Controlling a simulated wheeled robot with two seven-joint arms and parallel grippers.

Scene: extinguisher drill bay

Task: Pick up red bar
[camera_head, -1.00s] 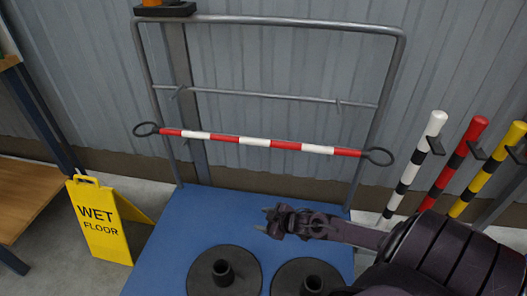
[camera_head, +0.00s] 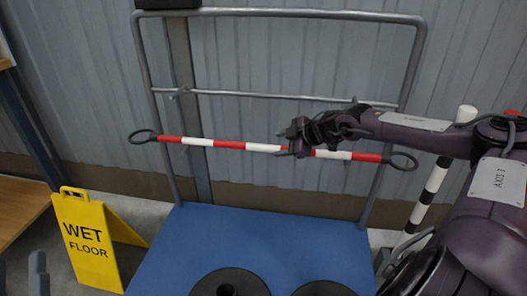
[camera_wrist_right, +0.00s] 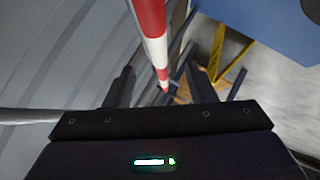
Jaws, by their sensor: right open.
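The red bar (camera_head: 229,145) has red and white bands and a dark ring at each end. It lies across the front of a grey tube frame, sloping slightly down to the right. My right gripper (camera_head: 284,142) is open at the bar, right of its middle, and hides a short part of it. In the right wrist view the bar (camera_wrist_right: 152,35) runs lengthwise between the open fingers (camera_wrist_right: 160,88); contact cannot be made out. Two grey fingertips of my left gripper (camera_head: 20,275) show apart at the lower left, away from the bar.
The tube frame (camera_head: 280,12) rises behind the bar, with a thinner crossbar above it. A blue platform (camera_head: 200,240) with dark round bases (camera_head: 250,280) lies below. A yellow wet floor sign (camera_head: 85,240) stands left. A black-and-white post (camera_head: 436,180) stands right.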

